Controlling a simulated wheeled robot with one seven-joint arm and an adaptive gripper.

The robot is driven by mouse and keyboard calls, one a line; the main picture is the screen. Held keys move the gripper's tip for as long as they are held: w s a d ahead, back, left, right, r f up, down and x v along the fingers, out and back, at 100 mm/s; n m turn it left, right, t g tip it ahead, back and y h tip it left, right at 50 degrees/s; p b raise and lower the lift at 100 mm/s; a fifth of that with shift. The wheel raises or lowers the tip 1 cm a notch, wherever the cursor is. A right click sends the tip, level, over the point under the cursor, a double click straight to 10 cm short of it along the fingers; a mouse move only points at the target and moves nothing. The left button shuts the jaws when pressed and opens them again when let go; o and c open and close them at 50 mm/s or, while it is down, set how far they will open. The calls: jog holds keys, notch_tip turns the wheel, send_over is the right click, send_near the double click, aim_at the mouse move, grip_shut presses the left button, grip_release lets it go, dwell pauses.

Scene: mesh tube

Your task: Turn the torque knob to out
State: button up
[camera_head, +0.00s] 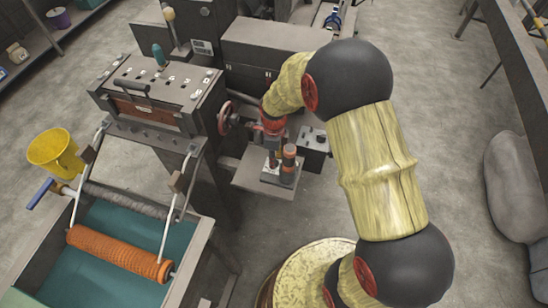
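My arm reaches in from the bottom right, and its wrist ends in a red joint over a small grey platform (255,182). My gripper (272,160) points down there, small and partly hidden; I cannot tell whether its fingers are open or shut. Just right of it stands a short upright cylinder (289,153) with a reddish-brown band, on a pale block on the platform. A dark control box (314,140) with small dials sits right behind it. I cannot tell which of these parts is the torque knob, or its setting.
A red handwheel (225,118) is close left of my wrist, on the side of a grey machine (160,90). A teal tray with an orange mesh roller (118,252) is at lower left, near a yellow bucket (55,152).

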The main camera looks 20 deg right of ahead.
jog(key=c, duration=0.6)
jog(key=shift+c, duration=0.2)
jog(key=shift+n+p, duration=0.55)
jog(key=shift+n, duration=0.75)
jog(key=shift+w, duration=0.1)
jog(key=o, duration=1.2)
jog(key=shift+c, duration=0.2)
notch_tip(320, 180, up, 12)
